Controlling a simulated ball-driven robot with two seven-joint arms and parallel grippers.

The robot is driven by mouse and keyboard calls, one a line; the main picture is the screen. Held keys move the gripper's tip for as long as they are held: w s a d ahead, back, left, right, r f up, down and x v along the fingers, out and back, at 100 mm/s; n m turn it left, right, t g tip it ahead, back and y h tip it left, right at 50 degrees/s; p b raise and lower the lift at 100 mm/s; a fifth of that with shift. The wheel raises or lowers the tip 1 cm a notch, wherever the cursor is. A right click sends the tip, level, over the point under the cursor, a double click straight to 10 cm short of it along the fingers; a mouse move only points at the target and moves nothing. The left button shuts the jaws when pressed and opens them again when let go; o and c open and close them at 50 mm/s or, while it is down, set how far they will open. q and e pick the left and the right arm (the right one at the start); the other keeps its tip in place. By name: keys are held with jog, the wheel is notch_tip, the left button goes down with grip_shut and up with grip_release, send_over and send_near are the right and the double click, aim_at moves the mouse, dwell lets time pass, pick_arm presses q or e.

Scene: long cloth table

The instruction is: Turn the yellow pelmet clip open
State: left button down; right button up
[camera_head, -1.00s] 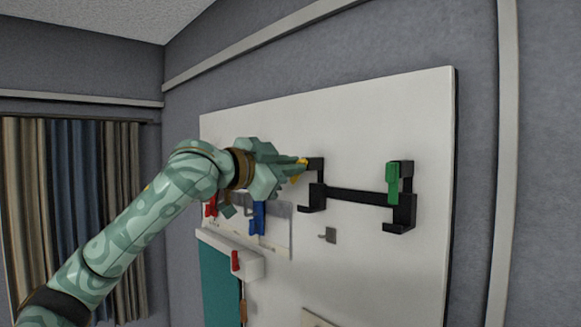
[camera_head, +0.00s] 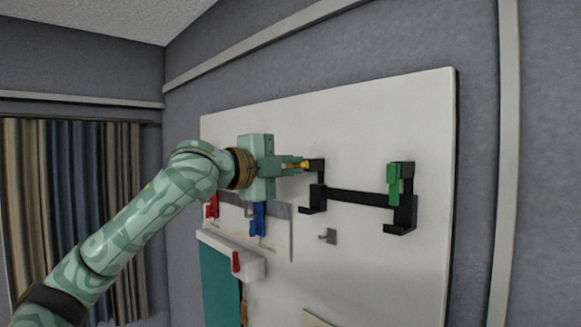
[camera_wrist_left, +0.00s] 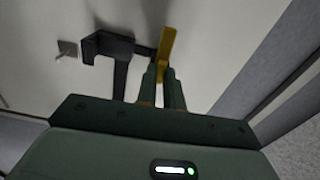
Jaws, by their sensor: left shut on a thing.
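The yellow clip (camera_head: 304,165) is at the left upper end of the black bracket rail (camera_head: 355,197) on the white board. My left gripper (camera_head: 297,166) is shut on it, with its fingers pointing right. In the left wrist view the yellow clip (camera_wrist_left: 167,44) stands out between and beyond the fingertips (camera_wrist_left: 162,78), beside the black bracket (camera_wrist_left: 112,48). The fingers hide part of the clip in both views. My right gripper is not in view.
A green clip (camera_head: 393,186) sits at the right end of the rail. Below my gripper are a red clip (camera_head: 212,207), a blue clip (camera_head: 258,219) and a small grey hook (camera_head: 328,236). Another red clip (camera_head: 236,262) is on a white ledge (camera_head: 220,246).

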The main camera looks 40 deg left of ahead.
pick_arm(q)
jog(key=shift+f+m, duration=0.1)
jog(key=shift+m, duration=0.3)
jog(key=c, duration=1.5)
grip_release()
jog(key=shift+s+d, duration=0.1)
jog(key=s+b, duration=0.2)
jog(key=s, duration=0.3)
jog(key=s+a+b, duration=0.1)
jog(key=s+b, duration=0.2)
jog(key=s, duration=0.3)
jog(key=s+b, duration=0.2)
jog(key=s, duration=0.3)
jog(key=shift+s+a+b, duration=0.2)
jog(key=shift+b, duration=0.2)
jog(key=shift+w, duration=0.1)
